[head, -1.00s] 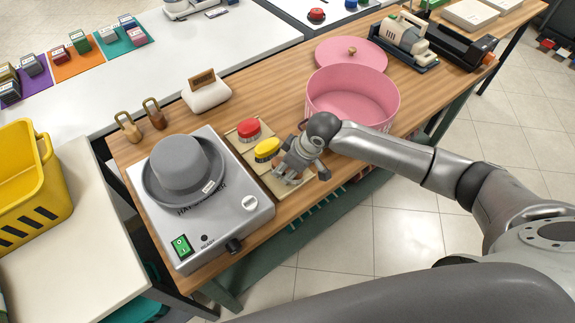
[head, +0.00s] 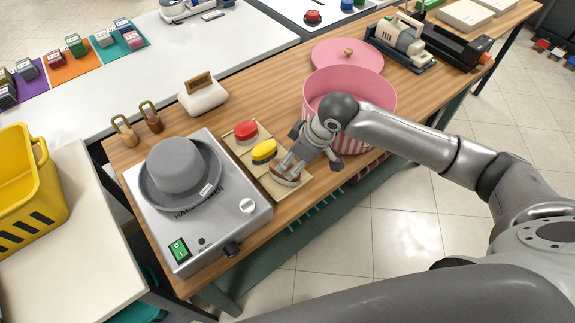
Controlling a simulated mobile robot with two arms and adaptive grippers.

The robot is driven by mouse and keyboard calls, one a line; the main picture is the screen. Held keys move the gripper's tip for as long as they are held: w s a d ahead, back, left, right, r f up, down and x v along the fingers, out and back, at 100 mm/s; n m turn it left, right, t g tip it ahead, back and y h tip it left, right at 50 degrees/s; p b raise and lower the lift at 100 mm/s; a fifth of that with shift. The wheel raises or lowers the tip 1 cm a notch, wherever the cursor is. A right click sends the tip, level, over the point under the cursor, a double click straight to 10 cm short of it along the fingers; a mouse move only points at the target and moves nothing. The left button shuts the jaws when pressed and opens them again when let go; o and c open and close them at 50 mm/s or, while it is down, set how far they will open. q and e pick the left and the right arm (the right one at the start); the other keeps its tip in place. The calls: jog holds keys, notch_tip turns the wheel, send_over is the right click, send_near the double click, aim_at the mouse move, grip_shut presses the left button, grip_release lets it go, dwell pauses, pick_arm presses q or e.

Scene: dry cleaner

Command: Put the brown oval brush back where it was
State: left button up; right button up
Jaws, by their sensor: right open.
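A beige board (head: 304,181) lies near the front edge of the wooden table. A red oval brush (head: 246,130) and a yellow oval brush (head: 264,151) sit on it in a row. The brown oval brush (head: 285,180) shows at the near end of this row, partly hidden by my right gripper. My right gripper (head: 294,165) is open, pointing down and left over the brown brush, its fingertips close to it. I cannot tell whether they touch it. My left gripper is not in view.
A grey hat (head: 180,165) sits on a steamer (head: 235,222) left of the board. A pink hat box (head: 385,90) stands behind my right gripper, its lid (head: 325,55) behind it. A white-based block with a wooden handle (head: 204,98) stands at the back.

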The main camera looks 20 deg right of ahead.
jog(key=shift+v, duration=2.6)
